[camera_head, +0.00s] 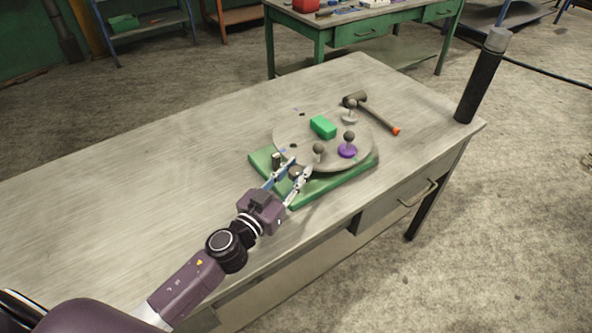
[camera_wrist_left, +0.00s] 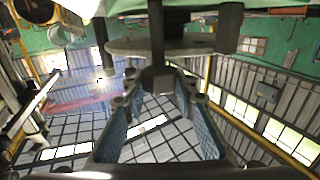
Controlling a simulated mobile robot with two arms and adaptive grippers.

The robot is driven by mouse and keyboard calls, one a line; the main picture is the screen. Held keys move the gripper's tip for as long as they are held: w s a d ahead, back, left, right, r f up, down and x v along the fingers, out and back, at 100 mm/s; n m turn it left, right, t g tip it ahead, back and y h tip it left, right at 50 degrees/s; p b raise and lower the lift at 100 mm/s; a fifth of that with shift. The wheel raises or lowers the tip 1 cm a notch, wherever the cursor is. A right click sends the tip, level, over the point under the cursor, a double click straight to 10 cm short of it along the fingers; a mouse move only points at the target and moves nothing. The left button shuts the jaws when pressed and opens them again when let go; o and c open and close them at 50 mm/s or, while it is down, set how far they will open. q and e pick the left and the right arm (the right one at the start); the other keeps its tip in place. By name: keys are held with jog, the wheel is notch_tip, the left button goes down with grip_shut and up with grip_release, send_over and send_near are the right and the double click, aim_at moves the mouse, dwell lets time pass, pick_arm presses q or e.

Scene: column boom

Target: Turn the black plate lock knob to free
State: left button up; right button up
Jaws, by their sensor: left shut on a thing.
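A grey round plate (camera_head: 290,127) lies on a green base (camera_head: 335,181) on the workbench. My left gripper (camera_head: 290,171) reaches in from the near left, at the base's near corner beside the plate's rim. Its fingers are shut on a small dark knob (camera_head: 296,173), which I take for the black plate lock knob. In the left wrist view the dark knob (camera_wrist_left: 157,80) sits between the fingertips of my left gripper (camera_wrist_left: 155,97), under a dark stem. Its turn angle cannot be read. My right gripper is not in view.
A hammer (camera_head: 378,113) lies behind. A black post (camera_head: 480,85) rises at the right corner. The bench (camera_head: 120,165) is clear at left.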

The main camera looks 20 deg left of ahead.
pick_arm(q)
jog(key=shift+n+y, duration=0.3)
jog(key=shift+y, duration=0.1)
jog(key=shift+n+t+y+b, duration=0.3)
jog(key=shift+n+y+b, duration=0.1)
jog(key=shift+y, duration=0.1)
jog(key=shift+d+f+n+y+b, duration=0.1)
jog(key=shift+n+y+b, duration=0.45)
jog(key=shift+y, duration=0.35)
jog(key=n+y+b, duration=0.1)
jog(key=y+b, duration=0.1)
jog(key=shift+n+b, duration=0.25)
jog(key=shift+b, duration=0.1)
jog(key=shift+n+y+b, duration=0.3)
jog(key=shift+y+b, duration=0.1)
jog(key=shift+y, duration=0.4)
jog(key=shift+r, duration=0.2)
jog(key=o, duration=1.2)
